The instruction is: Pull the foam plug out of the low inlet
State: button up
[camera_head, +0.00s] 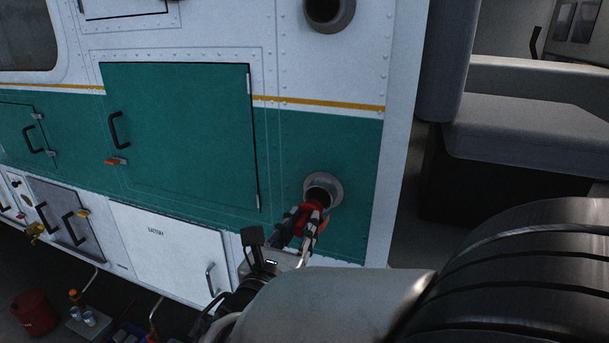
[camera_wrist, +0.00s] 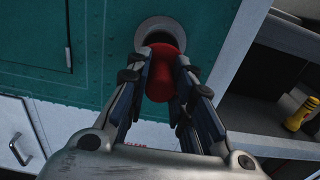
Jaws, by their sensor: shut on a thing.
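The low inlet (camera_head: 336,182) is a round grey collar on the green lower band of the white and green helicopter side. It shows at the top of the wrist view (camera_wrist: 143,30). The red foam plug (camera_head: 311,218) is at the inlet mouth, between my fingers; it also shows in the wrist view (camera_wrist: 163,66). My gripper (camera_head: 306,216) is shut on the plug, one finger on each side, as the wrist view (camera_wrist: 163,75) shows. The upper part of the opening looks empty and dark. I cannot tell whether the plug's far end is still inside.
A second round opening (camera_head: 328,12) is higher on the panel. Hatches with handles, such as the green door (camera_head: 180,130) and white battery door (camera_head: 165,250), lie to the left. A yellow object (camera_wrist: 298,113) is on a shelf at right.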

jog(key=shift+v, duration=1.5)
